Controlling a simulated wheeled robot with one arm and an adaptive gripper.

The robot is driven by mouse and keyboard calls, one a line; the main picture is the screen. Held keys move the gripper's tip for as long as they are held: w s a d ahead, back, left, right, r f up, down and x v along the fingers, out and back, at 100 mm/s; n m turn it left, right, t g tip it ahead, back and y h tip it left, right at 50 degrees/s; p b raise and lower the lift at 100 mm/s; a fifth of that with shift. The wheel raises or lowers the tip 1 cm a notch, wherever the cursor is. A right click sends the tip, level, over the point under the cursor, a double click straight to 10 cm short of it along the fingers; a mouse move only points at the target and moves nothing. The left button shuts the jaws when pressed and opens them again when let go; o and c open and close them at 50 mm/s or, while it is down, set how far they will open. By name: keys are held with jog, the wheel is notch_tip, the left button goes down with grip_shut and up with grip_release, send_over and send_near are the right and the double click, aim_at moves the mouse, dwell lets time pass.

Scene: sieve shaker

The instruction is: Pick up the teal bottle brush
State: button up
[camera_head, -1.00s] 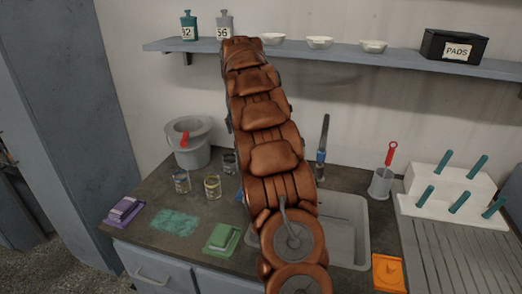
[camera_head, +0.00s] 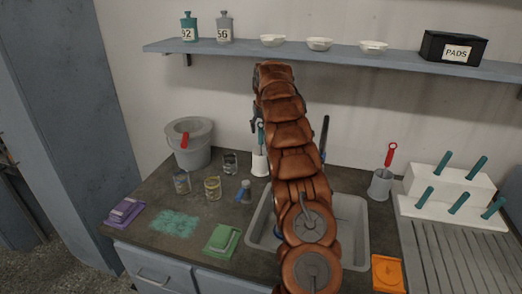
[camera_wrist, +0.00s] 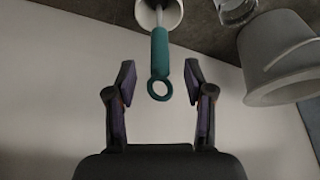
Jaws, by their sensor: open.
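The teal bottle brush (camera_wrist: 160,62) stands handle-up in a white holder (camera_wrist: 150,14). In the wrist view its teal handle and ring end lie between the fingers of my gripper (camera_wrist: 160,85), with space on both sides. My gripper is open and empty. In the head view the brush handle (camera_head: 261,135) shows just left of my arm, above its white holder (camera_head: 260,162) on the counter. My gripper (camera_head: 255,122) is at that handle, partly hidden by my arm. The bristles are hidden inside the holder.
A grey bucket (camera_head: 190,155) and several jars, including a clear glass (camera_head: 230,162), stand left of the holder. A sink (camera_head: 345,215) is below my arm. A red-handled brush (camera_head: 390,155) stands at right. A shelf (camera_head: 330,62) runs above, against the wall.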

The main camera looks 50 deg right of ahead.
jog(key=shift+p+x, duration=0.6)
jog(key=shift+x, duration=1.9)
grip_shut()
